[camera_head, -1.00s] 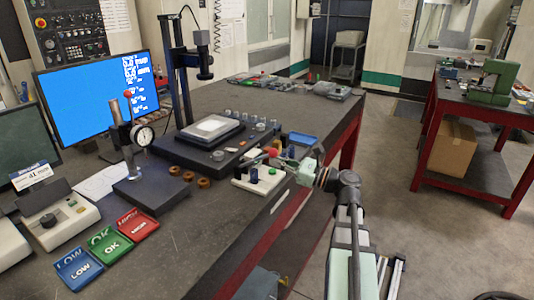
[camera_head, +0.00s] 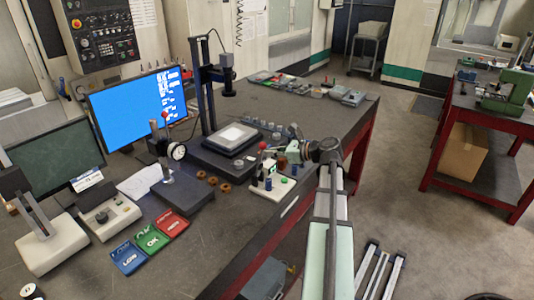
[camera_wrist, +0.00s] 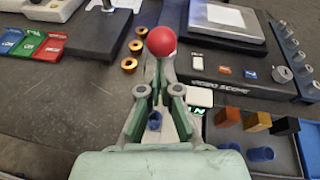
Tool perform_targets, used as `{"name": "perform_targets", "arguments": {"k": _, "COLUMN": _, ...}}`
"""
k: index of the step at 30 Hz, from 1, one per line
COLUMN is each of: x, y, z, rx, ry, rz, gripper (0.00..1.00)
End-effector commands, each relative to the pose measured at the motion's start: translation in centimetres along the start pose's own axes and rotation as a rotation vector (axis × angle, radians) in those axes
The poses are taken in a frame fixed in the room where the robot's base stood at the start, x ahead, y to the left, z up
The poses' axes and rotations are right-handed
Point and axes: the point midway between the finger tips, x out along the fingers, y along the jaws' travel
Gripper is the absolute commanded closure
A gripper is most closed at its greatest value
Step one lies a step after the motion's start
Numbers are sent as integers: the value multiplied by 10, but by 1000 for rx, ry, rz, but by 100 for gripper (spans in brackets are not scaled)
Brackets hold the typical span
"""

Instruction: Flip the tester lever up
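The tester is a white base (camera_head: 272,188) at the right side of the dark table, with a green button and a blue part on it. Its lever ends in a red ball (camera_head: 262,145). In the wrist view the red ball (camera_wrist: 161,41) shows just beyond my fingertips, and the lever below it is mostly hidden. My gripper (camera_head: 284,152) is at the tester's right side, at about the ball's height. In the wrist view my gripper (camera_wrist: 161,73) has its fingertips close together; whether they touch the lever is unclear. Part of the white base (camera_wrist: 199,97) shows right of the fingers.
A black stand with a dial gauge (camera_head: 178,152) and red-tipped post stands left of the tester. Several brass rings (camera_head: 212,181) lie between them. A dark plate with a scale (camera_head: 235,137) is behind.

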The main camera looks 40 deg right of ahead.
Motion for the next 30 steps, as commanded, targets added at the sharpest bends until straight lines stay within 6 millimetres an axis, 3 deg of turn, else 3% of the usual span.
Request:
{"name": "perform_targets", "arguments": {"k": 3, "x": 8, "y": -6, "z": 11, "rx": 0, "ry": -2, "rz": -2, "gripper": 100}}
{"name": "perform_targets", "arguments": {"k": 13, "x": 27, "y": -10, "z": 21, "rx": 0, "ry": -5, "rz": -2, "gripper": 100}}
{"name": "perform_targets", "arguments": {"k": 30, "x": 34, "y": -13, "z": 26, "rx": -2, "ry": -10, "rz": -3, "gripper": 100}}
